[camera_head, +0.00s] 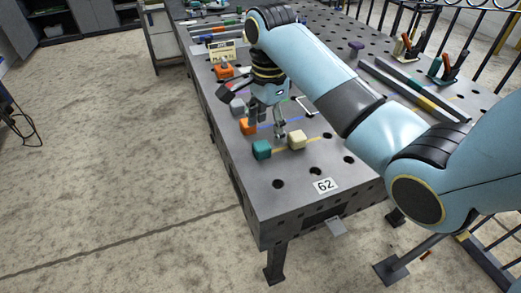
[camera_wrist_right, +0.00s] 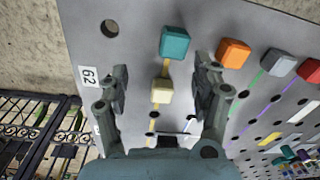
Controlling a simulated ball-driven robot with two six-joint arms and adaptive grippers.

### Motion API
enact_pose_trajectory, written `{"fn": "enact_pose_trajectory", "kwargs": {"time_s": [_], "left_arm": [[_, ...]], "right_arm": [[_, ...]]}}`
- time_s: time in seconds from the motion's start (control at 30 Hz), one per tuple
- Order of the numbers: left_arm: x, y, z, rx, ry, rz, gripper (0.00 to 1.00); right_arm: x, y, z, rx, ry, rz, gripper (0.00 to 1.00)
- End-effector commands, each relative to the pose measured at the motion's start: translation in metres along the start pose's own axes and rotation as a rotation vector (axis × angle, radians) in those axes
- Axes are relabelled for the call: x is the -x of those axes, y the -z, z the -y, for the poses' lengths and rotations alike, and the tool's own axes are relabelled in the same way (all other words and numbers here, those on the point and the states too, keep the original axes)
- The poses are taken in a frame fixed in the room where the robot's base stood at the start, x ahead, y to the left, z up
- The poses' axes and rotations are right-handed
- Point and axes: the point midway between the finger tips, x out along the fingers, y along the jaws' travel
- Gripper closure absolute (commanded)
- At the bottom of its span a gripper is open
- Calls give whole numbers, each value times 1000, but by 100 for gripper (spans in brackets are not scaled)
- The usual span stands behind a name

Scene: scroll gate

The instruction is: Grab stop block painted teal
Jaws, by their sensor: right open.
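The teal stop block (camera_head: 262,149) stands on the metal table near its left front edge. In the right wrist view the teal block (camera_wrist_right: 174,42) is at the top middle, beyond the fingertips. My right gripper (camera_head: 267,128) is open and empty, pointing down just behind the teal block. The open fingers also show in the right wrist view (camera_wrist_right: 162,70), with a cream block (camera_wrist_right: 161,92) seen between them. The cream block (camera_head: 297,140) stands right of the teal one. My left gripper is not in view.
An orange block (camera_head: 247,127) stands close behind the teal one, and a grey block (camera_head: 237,106) behind that. The perforated table (camera_head: 290,195) is clear in front, around a "62" label (camera_head: 325,185). Rails (camera_head: 415,88) and clamps (camera_head: 443,68) stand at the right.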

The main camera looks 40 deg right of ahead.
Motion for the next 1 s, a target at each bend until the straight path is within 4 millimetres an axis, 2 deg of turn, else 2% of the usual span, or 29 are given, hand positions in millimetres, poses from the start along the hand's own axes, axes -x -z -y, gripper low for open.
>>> {"fn": "enact_pose_trajectory", "kwargs": {"time_s": [0.03, 0.1, 0.2, 0.43, 0.67, 0.9, 1.0], "left_arm": [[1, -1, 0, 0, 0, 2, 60], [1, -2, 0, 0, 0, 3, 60], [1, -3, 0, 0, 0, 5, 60], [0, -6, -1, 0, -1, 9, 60], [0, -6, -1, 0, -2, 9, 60], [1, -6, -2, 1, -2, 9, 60], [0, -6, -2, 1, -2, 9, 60]], "right_arm": [[8, 1, 12, -78, -12, 6, 35], [14, 2, 21, -160, -27, 12, 35], [12, 2, 26, -215, -39, 14, 35], [-25, 1, 24, -221, -41, 14, 35], [-45, 1, 23, -220, -39, 14, 35], [-82, 1, 21, -219, -39, 14, 35], [-89, 1, 21, -218, -38, 14, 35]]}}
